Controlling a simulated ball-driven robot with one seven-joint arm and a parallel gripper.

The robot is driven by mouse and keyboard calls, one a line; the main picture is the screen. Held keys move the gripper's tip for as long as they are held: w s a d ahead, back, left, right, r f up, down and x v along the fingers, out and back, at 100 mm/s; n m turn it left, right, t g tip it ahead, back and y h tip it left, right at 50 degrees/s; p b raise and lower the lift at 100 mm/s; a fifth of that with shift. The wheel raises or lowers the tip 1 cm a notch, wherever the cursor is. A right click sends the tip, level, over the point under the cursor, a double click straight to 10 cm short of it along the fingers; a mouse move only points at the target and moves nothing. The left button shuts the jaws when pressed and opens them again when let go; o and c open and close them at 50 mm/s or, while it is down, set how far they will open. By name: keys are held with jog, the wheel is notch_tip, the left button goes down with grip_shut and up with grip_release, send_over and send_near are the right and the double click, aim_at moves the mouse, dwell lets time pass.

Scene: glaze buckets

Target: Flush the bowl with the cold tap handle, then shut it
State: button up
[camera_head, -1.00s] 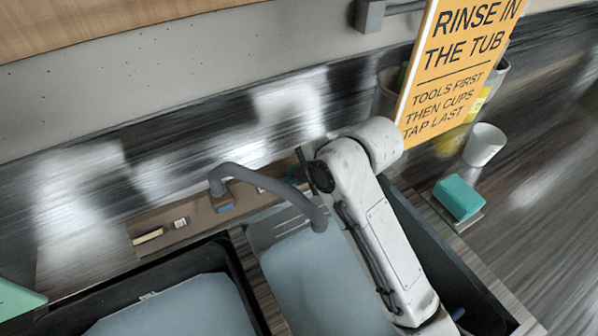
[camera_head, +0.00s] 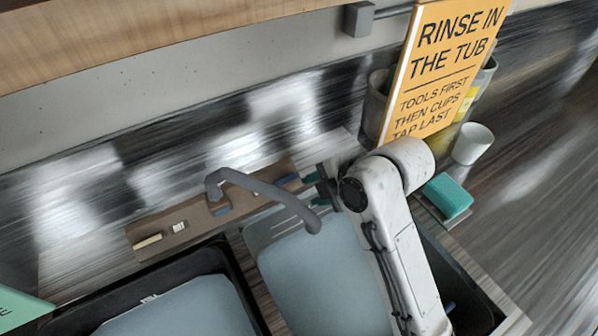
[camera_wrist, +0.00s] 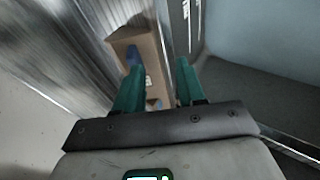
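A grey curved tap spout (camera_head: 265,193) rises from a brown tap block (camera_head: 195,226) behind the basins. I cannot make out a separate bowl.
An orange sign (camera_head: 440,65) stands at the back right. A teal sponge (camera_head: 448,196) and white cup (camera_head: 472,144) sit right of my arm.

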jog(key=s+d, duration=0.3)
jog(key=d, duration=0.2)
jog(key=shift+s+d, duration=0.3)
jog(key=shift+s, duration=0.05)
dwell(0.5)
